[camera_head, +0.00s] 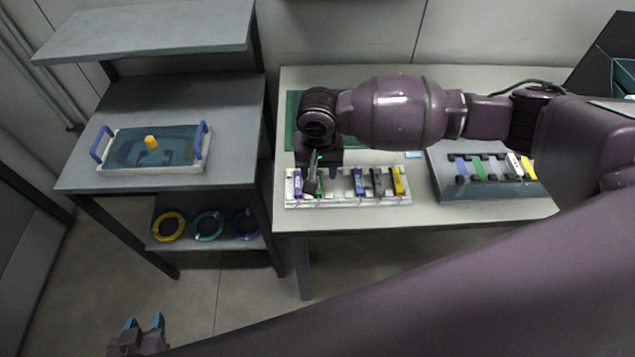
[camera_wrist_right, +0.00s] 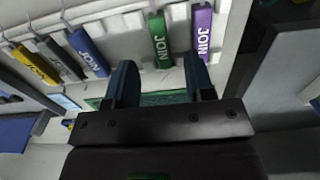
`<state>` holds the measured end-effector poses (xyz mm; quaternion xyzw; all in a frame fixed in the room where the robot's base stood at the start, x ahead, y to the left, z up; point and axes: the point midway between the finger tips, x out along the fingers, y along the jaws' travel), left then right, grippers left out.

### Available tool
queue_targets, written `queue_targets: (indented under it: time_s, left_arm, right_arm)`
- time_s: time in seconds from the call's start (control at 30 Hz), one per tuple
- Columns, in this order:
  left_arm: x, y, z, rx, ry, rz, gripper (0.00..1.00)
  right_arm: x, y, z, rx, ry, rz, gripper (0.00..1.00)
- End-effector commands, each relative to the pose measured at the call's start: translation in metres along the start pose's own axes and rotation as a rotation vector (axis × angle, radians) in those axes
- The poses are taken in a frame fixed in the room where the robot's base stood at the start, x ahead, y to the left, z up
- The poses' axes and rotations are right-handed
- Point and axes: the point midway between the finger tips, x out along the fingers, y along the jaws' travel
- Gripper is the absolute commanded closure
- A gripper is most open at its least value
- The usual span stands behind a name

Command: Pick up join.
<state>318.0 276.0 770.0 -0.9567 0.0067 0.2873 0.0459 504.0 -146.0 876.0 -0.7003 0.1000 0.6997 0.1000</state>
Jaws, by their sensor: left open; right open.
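In the right wrist view, the green join (camera_wrist_right: 160,40) shows beyond and between the two open fingers (camera_wrist_right: 162,82), with the purple join (camera_wrist_right: 202,30) close to the right finger. Contact cannot be told. My left gripper (camera_head: 144,326) is open and empty, low at the bottom left.
A grey-blue device (camera_head: 487,190) holding similar coloured pieces stands right of the rack. A green mat (camera_head: 291,118) lies behind the rack, partly hidden by my right arm. A blue-handled tray (camera_head: 185,165) stands on the left shelf unit, with coloured rings (camera_head: 208,225) below.

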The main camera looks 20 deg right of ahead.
Motion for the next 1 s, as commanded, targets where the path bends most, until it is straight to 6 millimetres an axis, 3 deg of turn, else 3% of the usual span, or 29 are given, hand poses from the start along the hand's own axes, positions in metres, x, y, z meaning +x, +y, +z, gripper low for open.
queue_targets:
  time_s: [0.27, 0.53, 0.83, 1.0]
  left_arm:
    - [0.006, 0.001, 0.011, 0.001, -0.009, 0.002, 0.57]
    - [0.005, 0.001, 0.010, 0.001, -0.009, 0.002, 0.57]
    - [0.004, 0.001, 0.013, 0.000, -0.013, 0.001, 0.57]
    - [0.003, 0.001, 0.015, -0.001, -0.017, 0.000, 0.57]
  right_arm:
    - [0.039, -0.001, -0.001, 0.000, -0.002, 0.002, 0.51]
    - [0.041, -0.001, -0.001, 0.000, 0.000, 0.000, 0.51]
    - [0.041, -0.001, -0.001, 0.000, 0.000, 0.000, 0.97]
    - [0.041, -0.001, -0.001, 0.000, 0.000, 0.000, 1.00]
